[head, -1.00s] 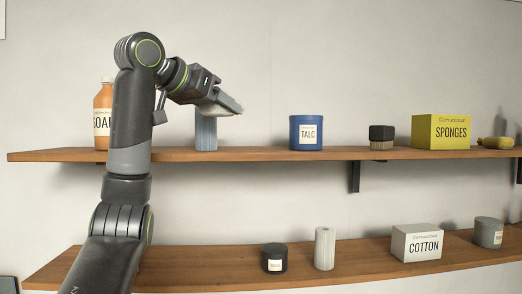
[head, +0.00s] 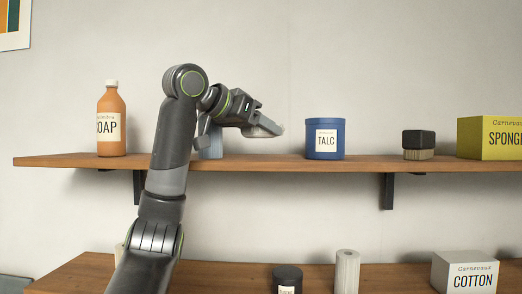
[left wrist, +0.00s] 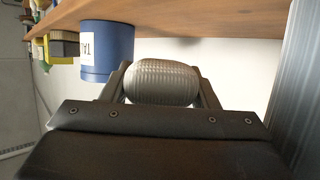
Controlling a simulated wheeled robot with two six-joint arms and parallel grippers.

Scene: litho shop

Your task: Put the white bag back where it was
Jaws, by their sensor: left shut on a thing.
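My left gripper (head: 270,127) is shut on a pale ribbed, rounded thing, which the left wrist view shows between the fingers (left wrist: 162,83). It may be the white bag, but I cannot tell for sure. In the head view only a small whitish edge of it shows at the fingertips. The gripper is above the upper shelf (head: 290,163), between a blue-grey ribbed cylinder (head: 211,147), partly hidden by my arm, and the blue TALC tin (head: 325,128). The tin also shows in the left wrist view (left wrist: 118,50). My right gripper is not in view.
An orange SOAP bottle (head: 112,120) stands at the shelf's left. A dark block on a wooden base (head: 418,144) and a yellow SPONGES box (head: 490,137) stand to the right. The lower shelf (head: 210,283) holds a dark jar, a pale ribbed cylinder and a white COTTON box.

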